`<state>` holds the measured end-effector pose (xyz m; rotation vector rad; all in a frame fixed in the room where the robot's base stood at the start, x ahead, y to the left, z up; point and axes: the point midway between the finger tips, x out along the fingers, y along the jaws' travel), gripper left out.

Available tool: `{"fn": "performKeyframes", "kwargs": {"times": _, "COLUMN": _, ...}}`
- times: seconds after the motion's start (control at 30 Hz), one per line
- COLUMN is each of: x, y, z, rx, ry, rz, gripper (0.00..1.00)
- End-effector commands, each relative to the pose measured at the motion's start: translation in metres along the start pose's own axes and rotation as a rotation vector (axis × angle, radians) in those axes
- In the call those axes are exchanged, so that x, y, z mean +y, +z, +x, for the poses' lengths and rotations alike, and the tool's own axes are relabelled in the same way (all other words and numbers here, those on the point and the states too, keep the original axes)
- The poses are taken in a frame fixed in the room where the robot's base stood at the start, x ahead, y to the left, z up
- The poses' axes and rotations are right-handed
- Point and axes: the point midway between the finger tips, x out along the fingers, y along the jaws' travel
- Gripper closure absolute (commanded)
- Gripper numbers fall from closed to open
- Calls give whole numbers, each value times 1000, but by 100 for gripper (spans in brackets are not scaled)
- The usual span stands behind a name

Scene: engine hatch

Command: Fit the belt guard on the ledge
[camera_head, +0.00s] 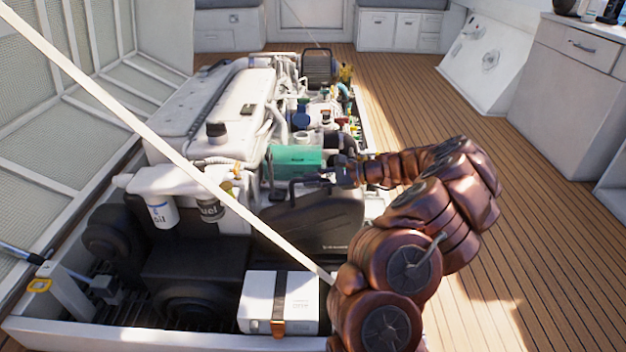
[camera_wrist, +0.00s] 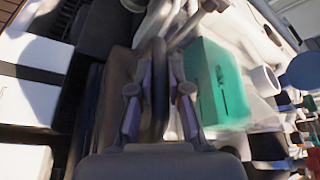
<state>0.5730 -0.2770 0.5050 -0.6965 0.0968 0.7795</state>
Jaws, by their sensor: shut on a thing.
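The belt guard (camera_head: 318,220) is a broad black cover with a bar handle on top and small pale lettering on its lower right. It stands at the front end of the engine in the head view. My gripper (camera_head: 312,181) reaches in from the right and is shut on the handle. In the wrist view the dark handle bar (camera_wrist: 159,75) runs between the two fingers of my gripper (camera_wrist: 158,92), with the guard's dark body (camera_wrist: 118,85) to the left. The ledge cannot be made out clearly. The guard's lower edge and any contact there are hard to tell.
A teal box (camera_head: 296,159) is close behind the handle, and also shows in the wrist view (camera_wrist: 216,85). A strapped white battery (camera_head: 262,300) lies in front. White oil and fuel filters (camera_head: 161,212) hang at left. A pale diagonal strut crosses the hatch. Wooden deck is clear at right.

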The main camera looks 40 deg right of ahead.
Motion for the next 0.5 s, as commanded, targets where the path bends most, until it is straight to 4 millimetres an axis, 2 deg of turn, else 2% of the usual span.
{"fn": "performKeyframes", "kwargs": {"times": 0.5, "x": 2, "y": -4, "z": 0, "rx": 0, "ry": -1, "rz": 1, "gripper": 100}}
